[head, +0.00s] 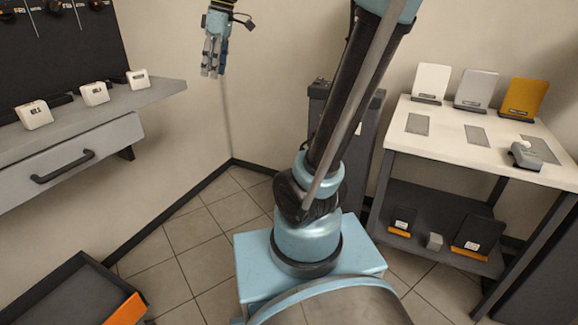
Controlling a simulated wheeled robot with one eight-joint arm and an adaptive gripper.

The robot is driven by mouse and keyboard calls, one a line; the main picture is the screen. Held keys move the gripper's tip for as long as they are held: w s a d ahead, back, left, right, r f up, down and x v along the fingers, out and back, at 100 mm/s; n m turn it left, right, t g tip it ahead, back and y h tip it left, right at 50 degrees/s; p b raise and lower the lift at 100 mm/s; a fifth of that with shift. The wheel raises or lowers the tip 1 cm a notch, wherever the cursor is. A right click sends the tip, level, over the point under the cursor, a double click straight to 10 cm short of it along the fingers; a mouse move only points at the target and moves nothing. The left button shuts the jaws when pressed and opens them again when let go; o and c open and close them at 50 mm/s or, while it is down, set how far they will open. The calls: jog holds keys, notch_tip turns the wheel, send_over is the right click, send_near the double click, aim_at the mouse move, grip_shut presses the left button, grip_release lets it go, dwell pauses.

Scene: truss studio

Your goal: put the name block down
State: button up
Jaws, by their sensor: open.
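Three small white blocks with dark markings stand in a row on the grey shelf (160,95) at the left: a near block (34,114), a middle block (95,93) and a far block (138,79). The markings are too small to read, and I cannot tell which of them, if any, is the name block. My gripper (212,70) hangs fingers down at the top, right of the shelf and apart from the blocks. It is open, and I see nothing held in it.
A white-topped table (450,140) at the right carries upright white, grey and orange plates, flat grey pads and a small grey device (524,155). Its lower shelf (440,215) holds several small items. A dark open tray (75,295) is at lower left. Tiled floor between is clear.

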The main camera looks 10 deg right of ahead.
jog(key=s+d+f+m+t+h, duration=0.1)
jog(key=s+d+f+m, duration=0.6)
jog(key=f, duration=0.6)
jog(key=s+d+f+m+t+h, duration=0.1)
jog(key=s+d+f+m+h, duration=0.1)
jog(key=s+d+f+m, duration=0.5)
jog(key=s+d+f, duration=0.4)
jog(key=f, duration=0.3)
jog(key=shift+d+f, duration=0.25)
jog(key=shift+d, duration=0.05)
jog(key=shift+w+f, duration=0.25)
jog(key=shift+w, duration=0.25)
jog(key=shift+c, duration=0.2)
jog(key=shift+s, duration=0.1)
jog(key=shift+c, duration=1.3)
jog(key=shift+a, duration=0.15)
